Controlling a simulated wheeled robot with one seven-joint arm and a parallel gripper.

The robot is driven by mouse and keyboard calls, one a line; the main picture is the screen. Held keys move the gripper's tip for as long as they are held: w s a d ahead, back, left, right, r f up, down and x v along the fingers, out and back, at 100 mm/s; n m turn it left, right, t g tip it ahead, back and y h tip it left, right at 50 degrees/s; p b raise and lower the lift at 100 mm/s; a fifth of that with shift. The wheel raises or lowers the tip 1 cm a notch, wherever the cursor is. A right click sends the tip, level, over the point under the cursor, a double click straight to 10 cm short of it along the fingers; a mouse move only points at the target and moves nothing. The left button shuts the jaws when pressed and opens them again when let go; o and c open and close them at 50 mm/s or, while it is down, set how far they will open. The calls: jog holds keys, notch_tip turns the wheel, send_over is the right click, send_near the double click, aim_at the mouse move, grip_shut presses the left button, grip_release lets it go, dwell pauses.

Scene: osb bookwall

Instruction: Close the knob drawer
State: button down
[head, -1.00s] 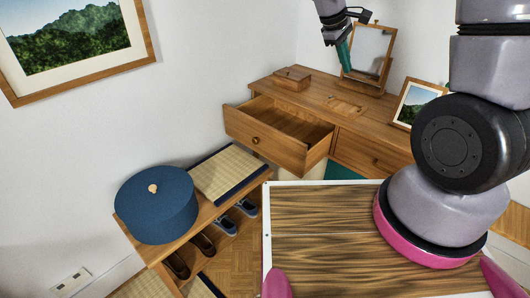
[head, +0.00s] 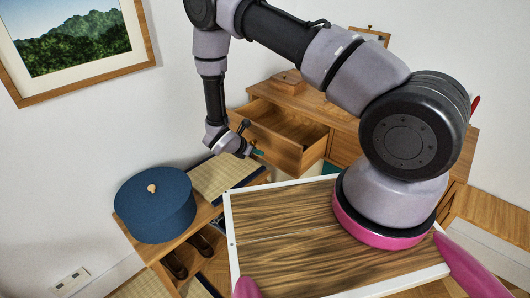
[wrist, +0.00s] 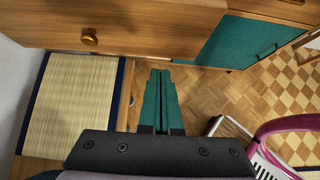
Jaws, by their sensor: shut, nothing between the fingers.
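The wooden knob drawer (head: 291,152) stands pulled out of the dresser (head: 345,146), its inside showing empty from above. In the wrist view the drawer front (wrist: 150,25) fills the upper left, with its round brass knob (wrist: 89,38) facing out. In the head view my gripper partly covers the drawer front and the knob does not show clearly. My gripper (head: 258,153) has teal fingers and is in front of the drawer. In the wrist view its fingers (wrist: 160,75) are together and empty, pointing toward the drawer front, right of the knob. I cannot tell whether they touch it.
A low shoe bench with a tatami mat (head: 223,178) and a blue round box (head: 155,204) stands left of the drawer. A small wooden box (head: 288,81) sits on the dresser. A teal panel (wrist: 235,42) lies right of the drawer front, above a parquet floor (wrist: 200,95).

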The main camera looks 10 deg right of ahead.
aim_at(281, 153)
jog(key=x, duration=0.3)
jog(key=r+x, duration=0.1)
jog(key=x, duration=0.3)
jog(key=d+x, duration=0.1)
jog(key=x, duration=0.3)
jog(key=shift+w+d+r, duration=0.1)
jog(key=shift+w+d, duration=0.1)
jog(key=shift+w, duration=0.3)
jog(key=shift+w+d, duration=0.35)
jog(key=shift+d, duration=0.15)
